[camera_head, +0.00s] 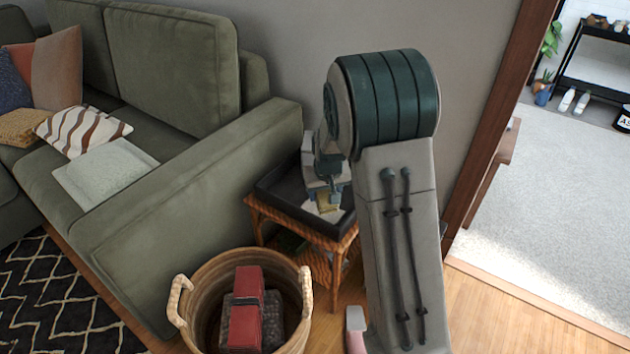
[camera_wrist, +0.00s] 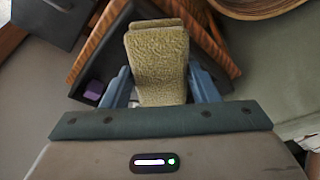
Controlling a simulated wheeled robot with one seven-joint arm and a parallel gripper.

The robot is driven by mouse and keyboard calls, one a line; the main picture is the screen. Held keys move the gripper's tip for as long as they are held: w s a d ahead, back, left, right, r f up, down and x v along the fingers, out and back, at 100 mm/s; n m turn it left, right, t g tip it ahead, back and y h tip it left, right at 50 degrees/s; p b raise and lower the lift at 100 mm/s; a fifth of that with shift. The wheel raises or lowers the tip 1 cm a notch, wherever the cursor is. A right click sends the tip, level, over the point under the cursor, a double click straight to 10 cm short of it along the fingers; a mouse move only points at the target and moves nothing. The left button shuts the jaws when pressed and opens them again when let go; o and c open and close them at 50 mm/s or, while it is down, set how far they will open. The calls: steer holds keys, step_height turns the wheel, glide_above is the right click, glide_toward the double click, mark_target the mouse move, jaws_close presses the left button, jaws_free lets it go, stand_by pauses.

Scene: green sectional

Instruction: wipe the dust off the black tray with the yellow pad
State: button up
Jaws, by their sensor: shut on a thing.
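The black tray (camera_head: 273,193) lies on a small wooden side table (camera_head: 262,212) beside the sofa arm. My gripper (camera_head: 328,193) is over the tray, pointing down, and is shut on the yellow pad (camera_head: 325,204). In the wrist view the pad (camera_wrist: 158,68) is a fuzzy yellow block between my two blue-grey fingers. A pale patch that looks like dust (camera_head: 310,207) shows on the tray floor around the pad. The pad is low at the tray floor; I cannot tell whether it touches. My arm hides the tray's right part.
A wicker basket (camera_head: 205,285) with red and dark items stands in front of the table. The green sofa (camera_head: 205,170) borders the table on the left, the wall (camera_head: 290,60) behind. A doorway with a brown frame (camera_head: 497,130) is at right. Wood floor is free at lower right.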

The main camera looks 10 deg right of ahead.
steer(key=w+f+n+g, duration=0.1)
steer(key=w+f, duration=0.1)
steer(key=w, duration=0.5)
steer(key=w+f+n+g, duration=0.1)
steer(key=w+f, duration=0.2)
steer(key=w, duration=0.4)
steer(key=shift+w+f+b, duration=0.1)
steer(key=shift+f+b, duration=1.5)
steer(key=shift+f, duration=0.8)
